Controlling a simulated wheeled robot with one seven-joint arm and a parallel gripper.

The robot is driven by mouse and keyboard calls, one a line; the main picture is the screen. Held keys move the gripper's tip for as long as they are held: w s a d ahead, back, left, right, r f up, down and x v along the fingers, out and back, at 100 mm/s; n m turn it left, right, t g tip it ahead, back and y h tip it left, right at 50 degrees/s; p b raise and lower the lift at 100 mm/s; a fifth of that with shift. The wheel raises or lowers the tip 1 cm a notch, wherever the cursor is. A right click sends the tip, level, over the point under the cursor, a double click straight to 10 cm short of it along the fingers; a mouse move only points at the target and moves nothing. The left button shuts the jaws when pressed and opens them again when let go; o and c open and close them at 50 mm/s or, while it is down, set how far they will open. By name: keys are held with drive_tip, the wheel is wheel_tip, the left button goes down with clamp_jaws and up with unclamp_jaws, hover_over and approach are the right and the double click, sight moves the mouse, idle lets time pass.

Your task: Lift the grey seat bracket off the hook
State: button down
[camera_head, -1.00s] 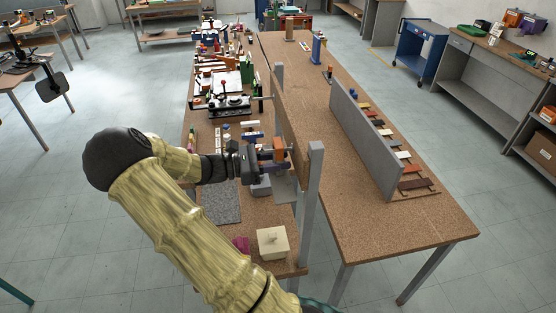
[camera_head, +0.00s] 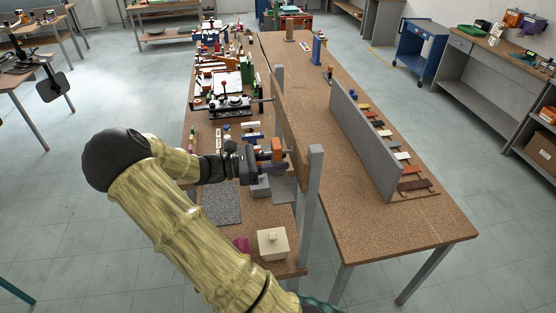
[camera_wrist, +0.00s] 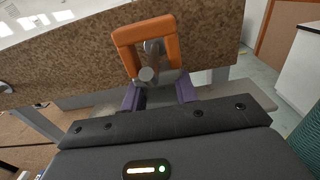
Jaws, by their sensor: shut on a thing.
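The grey seat bracket (camera_head: 285,189) shows as a flat grey plate at the brown upright board, under an orange loop (camera_head: 278,148). In the wrist view the orange loop (camera_wrist: 145,32) surrounds the grey hook (camera_wrist: 147,75), which sticks out from the board towards me. My gripper (camera_head: 267,168) is level in front of the board. In the wrist view its purple fingers (camera_wrist: 160,97) are shut on the bracket just below the loop. The gripped part is mostly hidden by the dark gripper body. I cannot tell whether the loop rests on the hook.
The brown board (camera_head: 290,118) stands between grey posts (camera_head: 313,185). A cream box (camera_head: 273,243) and a grey mat (camera_head: 221,203) lie on the bench below. Several tools and parts crowd the bench's far end. A grey partition (camera_head: 365,145) stands on the table to the right.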

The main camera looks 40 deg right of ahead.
drive_tip(key=shift+r+p+v, duration=0.2)
drive_tip(key=shift+p+v, duration=0.35)
drive_tip(key=shift+v, duration=0.85)
drive_tip(key=shift+r+p+v, duration=0.25)
drive_tip(key=shift+p+v, duration=0.3)
drive_tip(key=shift+v, duration=0.8)
drive_tip(key=shift+w+a, duration=0.35)
drive_tip(key=shift+a, duration=0.1)
drive_tip(key=p, duration=0.2)
approach(274, 159)
drive_tip(key=shift+w+a+f, duration=0.15)
drive_tip(key=shift+w+a, duration=0.05)
drive_tip(key=shift+w, duration=0.2)
drive_tip(key=shift+w, duration=0.1)
